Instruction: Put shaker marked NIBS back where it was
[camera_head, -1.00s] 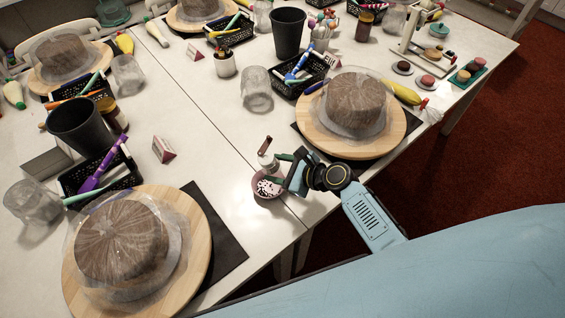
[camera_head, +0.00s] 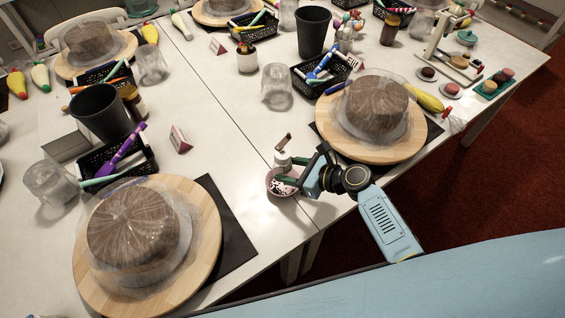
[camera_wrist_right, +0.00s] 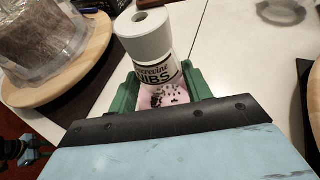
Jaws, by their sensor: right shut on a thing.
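The shaker marked NIBS (camera_wrist_right: 152,52) has a white body with a dark-lettered label and a grey cap with a hole. My right gripper (camera_wrist_right: 160,92) is shut on it with green fingers on both sides. In the head view my right gripper (camera_head: 295,172) holds the shaker (camera_head: 283,159) near the table's front edge, left of the right-hand cake. A pink round shape with dark specks (camera_head: 281,184) shows just below it; I cannot tell if it is a bowl or the shaker's lower part. The shaker's base is hidden.
A wrapped cake on a wooden board (camera_head: 205,235) stands at lower left, another board (camera_head: 335,135) at upper right. A clear cup (camera_head: 277,88), black basket (camera_head: 305,72) and card (camera_head: 180,140) stand beyond. A table seam (camera_head: 240,125) crosses the bare white space between.

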